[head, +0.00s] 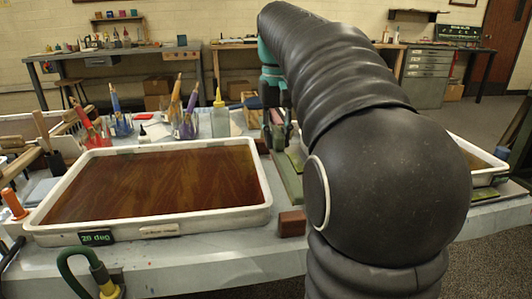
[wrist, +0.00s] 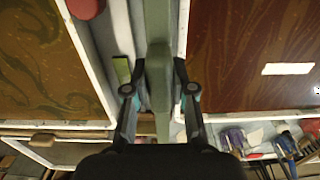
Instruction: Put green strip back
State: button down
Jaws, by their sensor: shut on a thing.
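The green strip (wrist: 157,25) is a long, narrow, dull green bar. In the wrist view it runs from the top edge down between the fingers, along the gap between two trays. My gripper (wrist: 160,85) has one finger on each side of the strip and is shut on it.
The left white-rimmed tray (head: 265,213) holds brown patterned liquid; another tray (head: 484,181) is partly hidden at right. A red-brown block (head: 292,223) sits at the table's front. A small green piece (wrist: 121,70) lies left of the fingers. Brush jars (head: 186,125) and a bottle (head: 220,120) stand behind.

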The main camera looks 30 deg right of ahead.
aim_at(274, 153)
jog(key=w+f, duration=0.1)
jog(key=w+d, duration=0.1)
jog(key=w, duration=0.1)
jog(key=shift+f, duration=2.5)
jog(key=shift+b, duration=0.3)
jog(key=c, duration=1)
grip_release()
jog(key=shift+f, duration=0.1)
notch_tip(274, 153, up, 12)
jog(key=shift+r+p, duration=0.15)
jog(key=shift+p, duration=0.55)
